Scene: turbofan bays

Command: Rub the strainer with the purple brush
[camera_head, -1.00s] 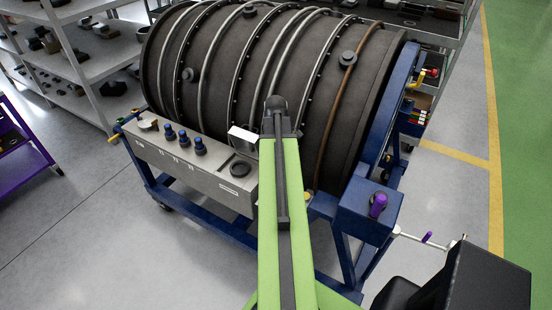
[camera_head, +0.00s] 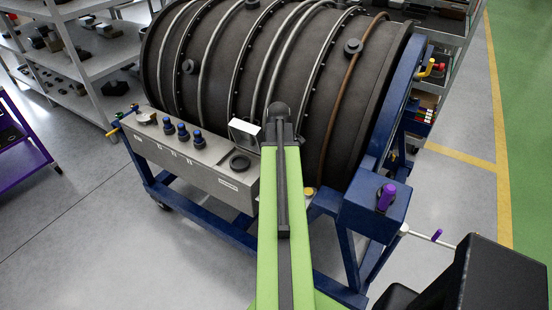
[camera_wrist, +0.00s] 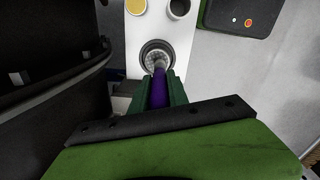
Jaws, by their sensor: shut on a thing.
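My gripper (camera_wrist: 163,90) is shut on the purple brush (camera_wrist: 159,92), seen between its green fingers in the wrist view. The brush points away from me. Its pale far end overlaps the near part of the strainer (camera_wrist: 149,48), a round light mesh in a dark ring on a white surface. I cannot tell whether brush and mesh touch. In the head view, my green arm hides the gripper, the brush and the strainer.
A large dark ribbed engine casing (camera_head: 225,75) lies on a blue stand (camera_head: 200,222). A grey box (camera_head: 180,158) with blue-capped fittings is along its front. In the wrist view, a yellow disc (camera_wrist: 137,5) and a dark cup (camera_wrist: 178,7) sit beyond the strainer.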

